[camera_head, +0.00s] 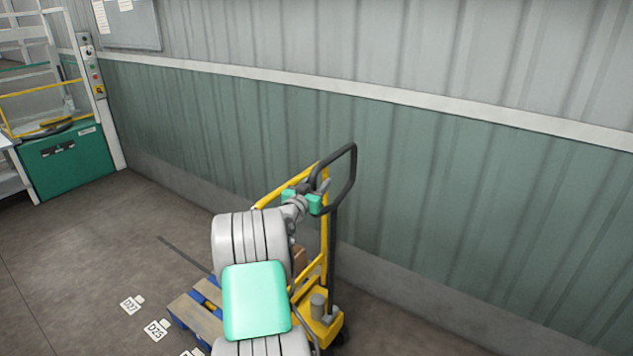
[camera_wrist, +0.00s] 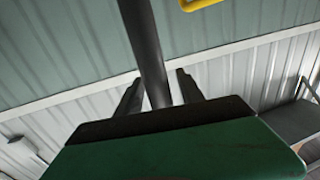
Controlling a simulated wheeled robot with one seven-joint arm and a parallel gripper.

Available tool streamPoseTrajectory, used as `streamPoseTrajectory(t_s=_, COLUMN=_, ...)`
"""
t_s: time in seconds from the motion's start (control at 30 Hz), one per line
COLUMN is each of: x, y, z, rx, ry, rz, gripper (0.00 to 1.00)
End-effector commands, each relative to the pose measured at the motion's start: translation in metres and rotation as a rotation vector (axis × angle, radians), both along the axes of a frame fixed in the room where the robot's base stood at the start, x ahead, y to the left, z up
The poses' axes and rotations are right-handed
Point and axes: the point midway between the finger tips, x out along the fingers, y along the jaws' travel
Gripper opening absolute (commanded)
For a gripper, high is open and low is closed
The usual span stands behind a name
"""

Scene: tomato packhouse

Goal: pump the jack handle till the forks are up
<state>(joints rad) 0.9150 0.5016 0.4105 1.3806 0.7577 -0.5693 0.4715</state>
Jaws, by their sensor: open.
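The yellow jack (camera_head: 325,240) stands by the wall, with a black loop handle (camera_head: 351,172) at its top. My gripper (camera_head: 322,192) is at the lower left part of the loop. In the wrist view my gripper (camera_wrist: 158,88) has its two dark fingers apart, with the black handle bar (camera_wrist: 146,45) running up between them. I cannot tell whether either finger touches the bar. The forks are hidden behind my arm and the pallet, so their height does not show.
A blue and wooden pallet (camera_head: 190,313) lies at the jack's left, partly behind my arm. Floor labels (camera_head: 157,330) lie in front. The ribbed wall (camera_head: 440,190) is close behind the jack.

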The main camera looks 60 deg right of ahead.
Motion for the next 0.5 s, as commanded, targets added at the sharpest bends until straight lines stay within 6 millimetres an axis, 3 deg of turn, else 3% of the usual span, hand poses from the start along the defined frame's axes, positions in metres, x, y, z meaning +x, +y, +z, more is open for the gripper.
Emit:
streamPoseTrajectory(t_s=0.13, x=0.0003, y=0.0004, z=0.0, rx=0.0, ry=0.0, rz=0.0, gripper=0.44)
streamPoseTrajectory(t_s=0.5, x=0.0005, y=0.0007, z=0.0002, rx=0.0, ry=0.0, rz=0.0, gripper=0.14)
